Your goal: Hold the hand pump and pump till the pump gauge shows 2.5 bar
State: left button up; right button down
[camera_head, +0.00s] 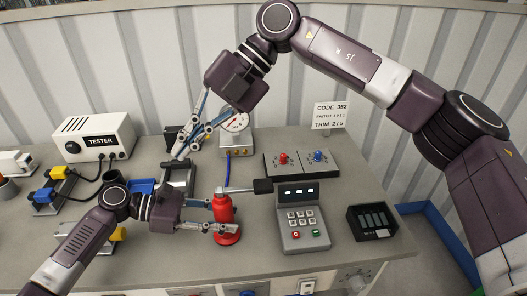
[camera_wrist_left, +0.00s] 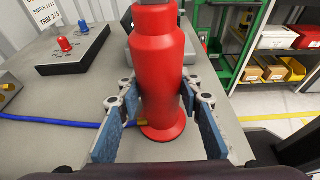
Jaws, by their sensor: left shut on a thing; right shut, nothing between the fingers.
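The red hand pump (camera_head: 226,212) stands upright on the bench. Its lever runs out to the right from the top and ends in a black grip (camera_head: 263,186). My left gripper (camera_head: 222,215) is shut around the pump's red body; the left wrist view shows the blue fingers on both sides of the body (camera_wrist_left: 162,75). The pump gauge (camera_head: 235,121), a round white dial, stands behind; its needle is too small to read and my right arm partly overlaps it. My right gripper (camera_head: 185,147) is shut and empty, in front and left of the gauge, away from the lever.
A grey keypad unit (camera_head: 302,220) stands right of the pump, close to the lever's grip. A panel with red and blue knobs (camera_head: 301,160) lies behind it. A blue hose (camera_wrist_left: 60,121) runs to the pump's base. A white tester (camera_head: 95,137) stands at left, a black tray (camera_head: 372,221) at right.

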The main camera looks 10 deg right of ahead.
jog(key=w+d+f+t+h, duration=0.1)
jog(key=d+f+t+h, duration=0.1)
jog(key=d+f+h, duration=0.4)
jog(key=t+h, duration=0.1)
jog(key=h, duration=0.2)
send_over(262, 184)
jog(key=shift+d+r+n, duration=0.15)
jog(key=shift+d+n, duration=0.05)
jog(key=shift+n, duration=0.1)
notch_tip(262, 184, down, 4)
jog(key=shift+r, duration=0.1)
jog(key=shift+f, duration=0.4)
jog(key=shift+f, duration=0.1)
jog(key=shift+a+f, duration=0.2)
jog(key=shift+f, duration=2.3)
jog(key=shift+d+r, duration=0.15)
jog(key=shift+r, duration=2.5)
